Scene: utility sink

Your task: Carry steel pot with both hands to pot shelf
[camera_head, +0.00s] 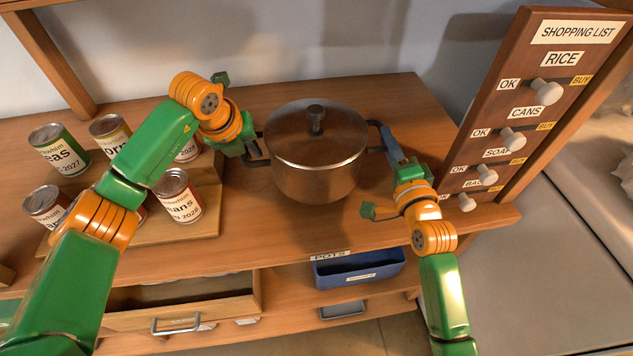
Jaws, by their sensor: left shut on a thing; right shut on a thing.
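The steel pot (318,172), brownish and shiny with a lid and a dark knob, is upright in the middle of the head view. It is over the wooden shelf (270,228), whose front edge bears a POTS label (330,255). I cannot tell whether its base touches the wood. My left gripper (246,145) is shut on the pot's left handle. My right gripper (392,150) is shut on the right handle (376,127). The fingers partly hide both handles.
Several labelled cans (178,196) stand on a wooden riser (195,228) left of the pot. A shopping-list board (520,110) with white knobs rises at the right. Below are a blue bin (360,268) and an open drawer (185,305). Bare wood lies in front of the pot.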

